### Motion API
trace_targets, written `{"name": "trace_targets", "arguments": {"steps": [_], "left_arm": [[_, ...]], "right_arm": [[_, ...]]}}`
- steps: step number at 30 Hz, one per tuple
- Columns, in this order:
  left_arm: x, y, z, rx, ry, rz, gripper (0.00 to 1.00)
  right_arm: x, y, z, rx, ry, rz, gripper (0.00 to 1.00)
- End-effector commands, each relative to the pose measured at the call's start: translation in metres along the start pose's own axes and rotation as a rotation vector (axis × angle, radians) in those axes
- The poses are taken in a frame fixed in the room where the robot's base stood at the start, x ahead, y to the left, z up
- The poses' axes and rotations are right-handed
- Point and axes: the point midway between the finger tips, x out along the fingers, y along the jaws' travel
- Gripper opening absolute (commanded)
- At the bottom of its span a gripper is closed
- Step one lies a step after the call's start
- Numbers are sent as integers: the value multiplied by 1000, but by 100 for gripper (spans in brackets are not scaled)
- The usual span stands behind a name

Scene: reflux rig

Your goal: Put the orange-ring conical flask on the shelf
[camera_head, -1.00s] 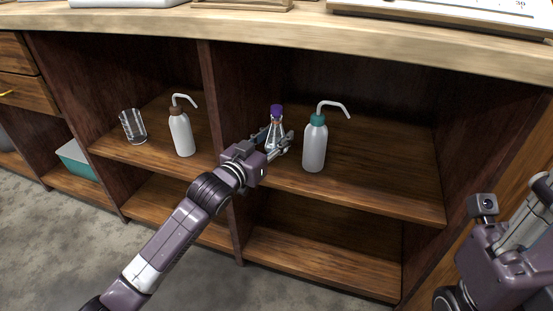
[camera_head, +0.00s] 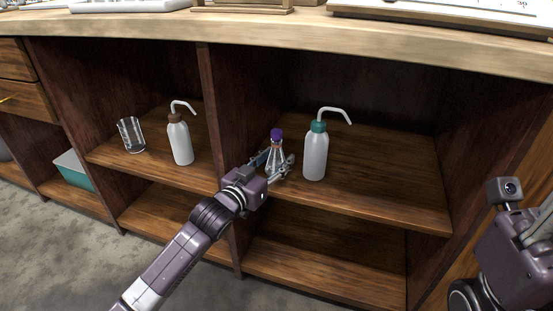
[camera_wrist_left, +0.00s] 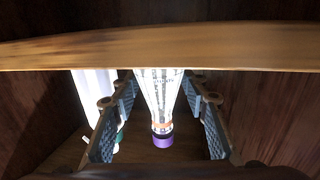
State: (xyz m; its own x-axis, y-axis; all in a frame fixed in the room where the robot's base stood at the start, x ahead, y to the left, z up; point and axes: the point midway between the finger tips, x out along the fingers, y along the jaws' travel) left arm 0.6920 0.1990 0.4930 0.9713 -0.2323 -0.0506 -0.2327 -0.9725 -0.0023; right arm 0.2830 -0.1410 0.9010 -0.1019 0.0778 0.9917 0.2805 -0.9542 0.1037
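The conical flask (camera_head: 275,158) is clear glass with a purple cap and an orange ring at its neck. It stands upright on the upper shelf (camera_head: 375,198) of the right-hand bay, near the front edge. My left gripper (camera_head: 279,165) is at the flask. In the left wrist view, the gripper's fingers (camera_wrist_left: 160,122) are spread on both sides of the flask (camera_wrist_left: 160,93), with visible gaps. The shelf edge (camera_wrist_left: 160,47) hides the flask's base there. My right gripper (camera_head: 525,240) is at the right edge, cut off by the frame, its fingertips not clearly visible.
A white wash bottle with a teal cap (camera_head: 315,157) stands just right of the flask. Left of the divider (camera_head: 208,105) are a brown-capped wash bottle (camera_head: 180,143) and a glass beaker (camera_head: 131,136). The shelf is clear right of the teal-capped bottle. The counter (camera_head: 300,35) overhangs above.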

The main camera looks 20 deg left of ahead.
Motion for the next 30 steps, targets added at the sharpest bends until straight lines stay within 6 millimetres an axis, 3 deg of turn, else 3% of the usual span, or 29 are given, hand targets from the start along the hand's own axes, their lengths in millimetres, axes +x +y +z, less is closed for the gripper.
{"name": "trace_targets", "arguments": {"steps": [14, 17, 20, 30], "left_arm": [[-4, 0, -2, 0, -1, 0, 53], [-15, 0, -2, 0, -3, 0, 53], [-30, 0, -4, -1, -4, 0, 53], [-87, 0, -3, 0, -4, -1, 53]], "right_arm": [[3, 0, 0, 0, 1, 0, 26], [7, 1, 0, 1, 3, 2, 26], [-5, 3, 7, 5, -44, 14, 26], [-16, 6, 14, 14, -109, 42, 26]]}}
